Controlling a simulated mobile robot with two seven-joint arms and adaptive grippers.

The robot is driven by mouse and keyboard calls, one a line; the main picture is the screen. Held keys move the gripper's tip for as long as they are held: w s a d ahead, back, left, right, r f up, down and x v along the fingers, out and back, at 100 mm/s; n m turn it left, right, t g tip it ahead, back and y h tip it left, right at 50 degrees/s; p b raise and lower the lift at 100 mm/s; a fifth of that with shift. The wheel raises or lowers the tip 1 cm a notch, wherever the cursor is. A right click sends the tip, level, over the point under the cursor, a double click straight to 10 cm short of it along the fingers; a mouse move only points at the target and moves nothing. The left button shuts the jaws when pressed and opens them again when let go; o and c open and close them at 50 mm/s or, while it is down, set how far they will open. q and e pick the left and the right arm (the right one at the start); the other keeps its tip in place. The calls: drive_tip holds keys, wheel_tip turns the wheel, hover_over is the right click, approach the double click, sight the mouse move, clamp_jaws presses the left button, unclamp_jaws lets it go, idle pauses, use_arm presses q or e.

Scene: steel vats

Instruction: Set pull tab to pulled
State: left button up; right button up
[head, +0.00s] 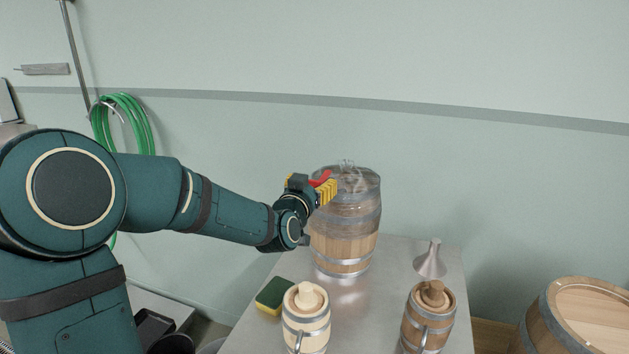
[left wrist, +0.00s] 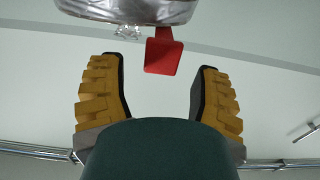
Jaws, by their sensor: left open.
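The red pull tab (head: 320,178) sticks out from the upper left side of a wooden keg (head: 345,228) with steel hoops, which stands on the steel table. My left gripper (head: 323,189), with yellow ribbed fingers, is beside the keg's top, close to the tab, and partly hides it. In the left wrist view the red tab (left wrist: 163,56) hangs from the keg's metal rim (left wrist: 128,10). It lies between the two open fingers (left wrist: 160,66), with a gap on each side. My right gripper is in neither view.
On the table (head: 350,296) are a green-yellow sponge (head: 273,296), a pale lidded tankard (head: 306,322), a brown lidded tankard (head: 428,320) and a metal funnel (head: 430,262). A barrel (head: 585,318) stands at right. A green hose (head: 125,115) hangs on the wall.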

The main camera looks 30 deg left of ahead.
use_arm(q)
drive_tip(key=shift+x, duration=0.8)
